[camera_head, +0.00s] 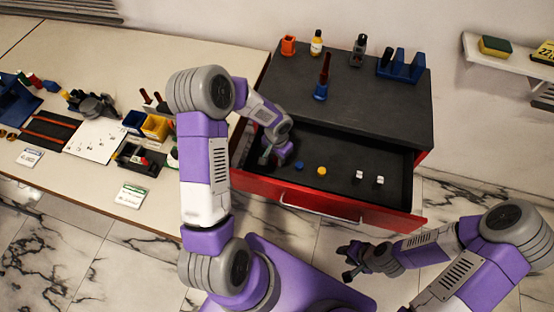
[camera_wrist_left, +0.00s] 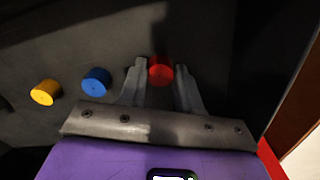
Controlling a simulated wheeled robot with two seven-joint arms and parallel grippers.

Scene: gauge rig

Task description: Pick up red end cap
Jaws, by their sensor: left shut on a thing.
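The red end cap (camera_wrist_left: 161,70) sits between the two fingers of my left gripper (camera_wrist_left: 161,75) in the left wrist view, at the fingertips. The gripper is shut on it, low inside the open drawer. In the head view my left gripper (camera_head: 268,158) is at the drawer's left end, and the red cap is hidden there. A blue cap (camera_wrist_left: 96,81) and a yellow cap (camera_wrist_left: 45,92) lie beside it on the drawer floor; the head view shows the blue one (camera_head: 299,165) and the yellow one (camera_head: 322,171). My right gripper (camera_head: 350,262) is in front of the drawer, apart from everything, its fingers spread.
The open red drawer (camera_head: 330,205) has walls around my left gripper. Two small white pieces (camera_head: 360,174) lie at its right. The dark cabinet top (camera_head: 390,115) holds bottles and a blue rack (camera_head: 400,66). A cluttered workbench (camera_head: 110,60) stands at left.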

